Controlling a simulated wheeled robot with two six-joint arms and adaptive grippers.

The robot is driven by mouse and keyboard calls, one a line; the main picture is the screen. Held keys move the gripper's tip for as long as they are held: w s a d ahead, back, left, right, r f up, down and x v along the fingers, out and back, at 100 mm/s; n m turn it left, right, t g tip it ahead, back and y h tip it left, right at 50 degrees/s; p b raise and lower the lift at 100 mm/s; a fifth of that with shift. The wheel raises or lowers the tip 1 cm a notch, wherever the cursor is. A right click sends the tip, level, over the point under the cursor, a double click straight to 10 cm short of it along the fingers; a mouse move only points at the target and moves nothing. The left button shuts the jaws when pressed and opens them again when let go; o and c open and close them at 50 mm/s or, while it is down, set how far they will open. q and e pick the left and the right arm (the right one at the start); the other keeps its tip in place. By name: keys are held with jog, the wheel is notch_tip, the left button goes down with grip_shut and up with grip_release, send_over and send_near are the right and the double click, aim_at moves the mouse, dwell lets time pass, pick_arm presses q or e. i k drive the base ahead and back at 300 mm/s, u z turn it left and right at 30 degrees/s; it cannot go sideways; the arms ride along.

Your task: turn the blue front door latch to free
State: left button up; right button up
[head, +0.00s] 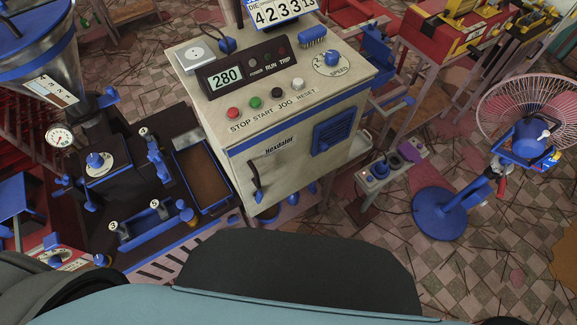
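A pale control cabinet (289,165) marked "Hexdalor" stands in the middle of the head view. Its front face carries a dark, slanting handle (254,178) with a blue lower end, on the left side below the lettering. This may be the front door latch, but I cannot tell for sure, nor whether it is at free. A blue louvred vent (334,131) is on the same face, to the right. Neither of my grippers shows in the head view, and nothing visible touches the handle.
The cabinet top has a display reading 280, a red stop button (233,113), other buttons and a blue speed knob (331,59). A dark machine (105,165) with blue fittings stands left. A blue-based fan (446,213) stands right. Strewn sticks cover the tiled floor (400,270).

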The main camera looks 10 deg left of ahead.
aim_at(258, 195)
jog(key=u, duration=3)
jog(key=k, duration=1.55)
jog(key=z, duration=2.35)
